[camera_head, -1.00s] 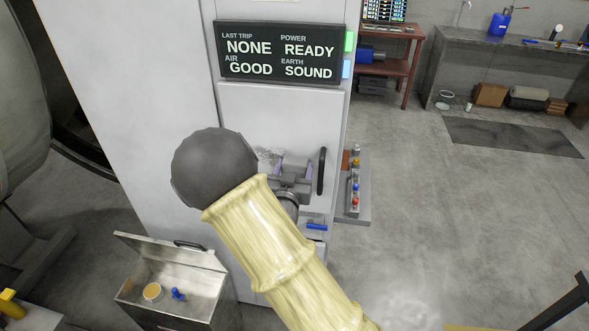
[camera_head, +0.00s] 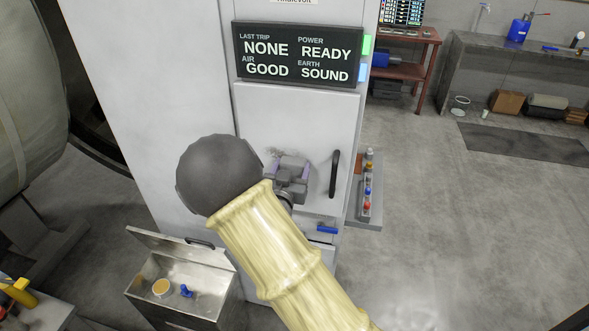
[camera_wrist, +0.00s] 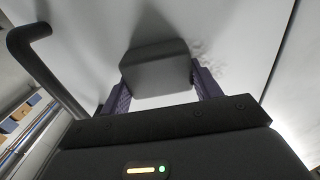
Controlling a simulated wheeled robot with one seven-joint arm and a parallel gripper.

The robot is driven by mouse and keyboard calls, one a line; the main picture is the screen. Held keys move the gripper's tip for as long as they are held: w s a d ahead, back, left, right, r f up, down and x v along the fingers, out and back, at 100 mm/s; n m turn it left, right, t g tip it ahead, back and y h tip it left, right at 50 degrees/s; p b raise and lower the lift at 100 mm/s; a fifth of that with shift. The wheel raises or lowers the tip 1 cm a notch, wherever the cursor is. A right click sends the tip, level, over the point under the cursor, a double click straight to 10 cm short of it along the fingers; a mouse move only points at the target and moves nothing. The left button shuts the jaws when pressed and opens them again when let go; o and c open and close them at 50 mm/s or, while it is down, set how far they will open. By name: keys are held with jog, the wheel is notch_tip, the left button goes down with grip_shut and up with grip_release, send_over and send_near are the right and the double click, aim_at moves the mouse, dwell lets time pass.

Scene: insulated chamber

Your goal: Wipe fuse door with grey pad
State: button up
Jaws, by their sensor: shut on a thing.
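The fuse door (camera_head: 310,115) is a pale cabinet panel below the status display, with a dark upright handle (camera_head: 335,174) on its right side. A grey speckled smudge (camera_head: 278,154) shows on it, just above and left of my gripper (camera_head: 290,170). In the wrist view the smudge (camera_wrist: 203,62) lies right of the grey pad (camera_wrist: 155,70). My gripper (camera_wrist: 160,88) is shut on the pad between its two purple fingers. The pad is at or very close to the door face; I cannot tell if it touches. My arm hides the door's lower left.
The handle (camera_wrist: 40,60) stands out left of my gripper in the wrist view. A blue latch (camera_head: 327,230) is below the door. An open metal box (camera_head: 215,293) stands lower left. A rack of coloured knobs (camera_head: 367,185) is at right.

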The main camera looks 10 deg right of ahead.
aim_at(280, 168)
jog(key=shift+w+a, duration=0.25)
jog(key=shift+a, duration=0.4)
jog(key=shift+w+a, duration=0.25)
jog(key=shift+a, duration=0.35)
jog(key=shift+a, duration=0.15)
jog(key=shift+w+a, duration=0.3)
jog(key=shift+a, duration=0.5)
jog(key=shift+w+a, duration=0.3)
jog(key=shift+a, duration=0.45)
jog(key=shift+w+a+r, duration=0.1)
jog(key=shift+w+a, duration=0.2)
jog(key=shift+a, duration=0.5)
jog(key=shift+w+a, duration=0.3)
jog(key=shift+a, duration=0.45)
jog(key=shift+r+p, duration=0.6)
jog(key=shift+r, duration=0.1)
